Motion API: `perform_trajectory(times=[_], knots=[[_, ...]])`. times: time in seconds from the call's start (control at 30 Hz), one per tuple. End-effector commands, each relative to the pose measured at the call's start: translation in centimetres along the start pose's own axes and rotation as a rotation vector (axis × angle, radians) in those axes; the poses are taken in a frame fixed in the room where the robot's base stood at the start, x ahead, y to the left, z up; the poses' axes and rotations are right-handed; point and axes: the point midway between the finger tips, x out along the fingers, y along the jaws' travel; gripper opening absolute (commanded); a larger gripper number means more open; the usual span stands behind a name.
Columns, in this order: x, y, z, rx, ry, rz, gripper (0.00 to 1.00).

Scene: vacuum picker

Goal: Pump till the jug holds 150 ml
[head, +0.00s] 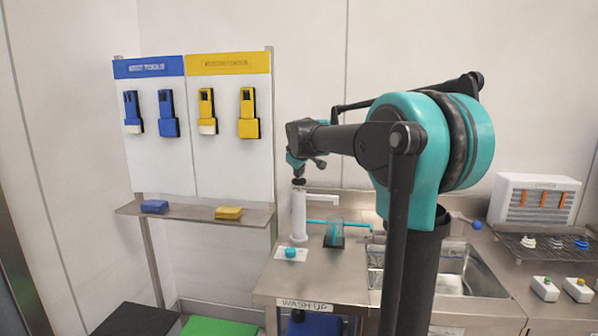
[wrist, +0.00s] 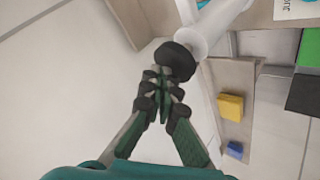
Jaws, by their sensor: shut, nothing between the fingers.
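The pump (head: 299,216) is a white upright cylinder on the steel counter, with a black knob on top and a white spout pointing right. In the wrist view the black knob (wrist: 174,60) is right at my fingertips. My gripper (wrist: 163,74) is shut and empty, its tips at or against the knob; whether they press on it I cannot tell. In the head view my gripper (head: 297,170) is just above the pump.
A teal knob (head: 291,253) on a white plate sits in front of the pump. A teal bar (head: 325,224) runs behind the jug. The sink (head: 450,270) is to the right, partly behind my arm. A tool board (head: 200,150) and shelf with blue and yellow blocks stand left.

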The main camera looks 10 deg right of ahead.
Motion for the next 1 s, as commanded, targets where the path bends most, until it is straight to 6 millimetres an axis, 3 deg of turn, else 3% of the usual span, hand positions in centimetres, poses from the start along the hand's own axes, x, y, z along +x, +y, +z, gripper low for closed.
perform_trajectory(times=[1.0], knots=[[-3.4,2.5,-2.5,0.000,0.000,0.000,0.00]])
